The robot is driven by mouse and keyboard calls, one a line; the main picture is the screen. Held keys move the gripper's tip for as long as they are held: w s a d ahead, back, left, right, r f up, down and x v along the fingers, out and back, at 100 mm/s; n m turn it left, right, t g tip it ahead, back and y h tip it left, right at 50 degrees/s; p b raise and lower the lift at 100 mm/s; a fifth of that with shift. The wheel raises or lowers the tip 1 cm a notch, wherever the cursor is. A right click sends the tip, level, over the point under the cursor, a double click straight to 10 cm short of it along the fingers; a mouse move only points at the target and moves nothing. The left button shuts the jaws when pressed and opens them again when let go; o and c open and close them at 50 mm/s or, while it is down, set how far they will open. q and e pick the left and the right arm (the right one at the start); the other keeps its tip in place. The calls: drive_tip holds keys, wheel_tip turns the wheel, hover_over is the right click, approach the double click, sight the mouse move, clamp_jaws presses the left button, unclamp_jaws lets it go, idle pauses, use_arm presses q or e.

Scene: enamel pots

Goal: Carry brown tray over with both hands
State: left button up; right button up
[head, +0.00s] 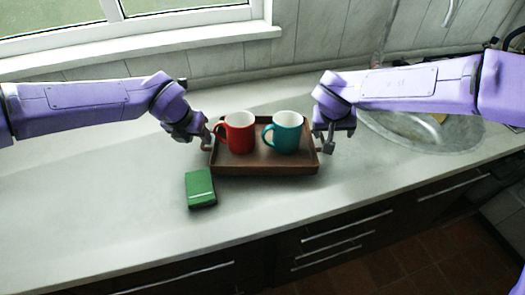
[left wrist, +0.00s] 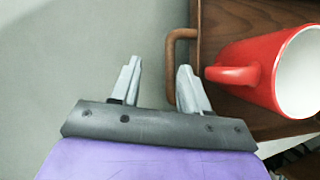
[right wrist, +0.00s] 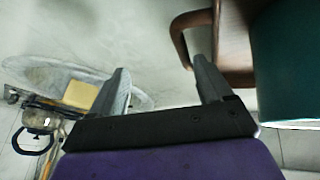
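The brown tray (head: 265,168) lies on the counter, with a red mug (head: 240,133) and a teal mug (head: 287,130) upright in it. My left gripper (head: 207,140) is open at the tray's left end. In the left wrist view, the left tray handle (left wrist: 171,62) lies between its fingers, close to the right finger. My right gripper (head: 325,143) is open at the tray's right end. In the right wrist view, the right tray handle (right wrist: 179,42) shows between its fingers, nearer the right one. I cannot tell whether either gripper touches its handle.
A green box (head: 200,188) lies on the counter just in front of the tray's left end. A round metal sink (head: 430,135) is behind and right, with a yellow item (right wrist: 82,95) in it. The counter (head: 100,200) is clear at left. Its front edge runs below the tray.

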drive_tip(key=shift+a, duration=0.15)
drive_tip(key=shift+s+r, duration=0.1)
use_arm(q)
drive_tip(key=v, duration=1.2)
use_arm(e)
drive_tip(key=v, duration=1.1)
drive_tip(key=shift+s+r, duration=0.25)
drive_tip(key=shift+r, duration=0.05)
